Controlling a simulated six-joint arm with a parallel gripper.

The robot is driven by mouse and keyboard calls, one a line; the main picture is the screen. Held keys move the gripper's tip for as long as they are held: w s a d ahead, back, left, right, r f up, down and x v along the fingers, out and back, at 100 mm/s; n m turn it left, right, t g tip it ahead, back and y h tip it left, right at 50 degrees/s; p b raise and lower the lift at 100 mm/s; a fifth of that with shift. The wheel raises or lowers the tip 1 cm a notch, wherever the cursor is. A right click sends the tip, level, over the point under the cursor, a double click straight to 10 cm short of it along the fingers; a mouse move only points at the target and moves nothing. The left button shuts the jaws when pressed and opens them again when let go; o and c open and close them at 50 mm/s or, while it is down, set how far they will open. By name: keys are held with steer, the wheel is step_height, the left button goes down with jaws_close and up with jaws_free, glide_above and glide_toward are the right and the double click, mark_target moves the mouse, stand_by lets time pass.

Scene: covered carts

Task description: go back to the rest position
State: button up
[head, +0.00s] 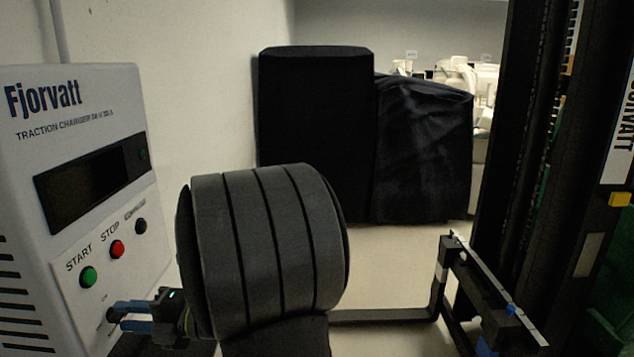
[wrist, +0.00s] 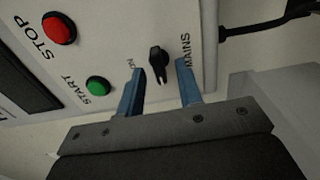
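My gripper (head: 114,313) is at the lower left in the head view, close to the front of the white charger (head: 90,200). In the wrist view, my gripper's (wrist: 160,68) two blue fingers are apart, with a visible gap on each side of the black MAINS knob (wrist: 157,60). The knob shows between the fingertips; whether they reach past it in depth I cannot tell. Nothing is held. The green START button (head: 88,277) and red STOP button (head: 117,249) are on the charger above my gripper. The rest position is not marked in view.
A black cable (wrist: 265,23) leaves the charger's side in the wrist view. Two black-covered carts (head: 315,130) (head: 425,150) stand against the back wall. A dark mast-like frame (head: 530,130) stands at the right. Pale floor (head: 390,260) is open in the middle.

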stand_by(0.4)
steer(key=d, duration=1.7)
steer(key=a, duration=1.7)
steer(key=shift+a, duration=0.6)
steer(key=m, duration=0.5)
steer(key=shift+d+r, duration=0.1)
steer(key=m, duration=0.5)
steer(key=shift+w, duration=0.1)
steer(key=shift+r+m, duration=0.1)
steer(key=shift+m, duration=0.2)
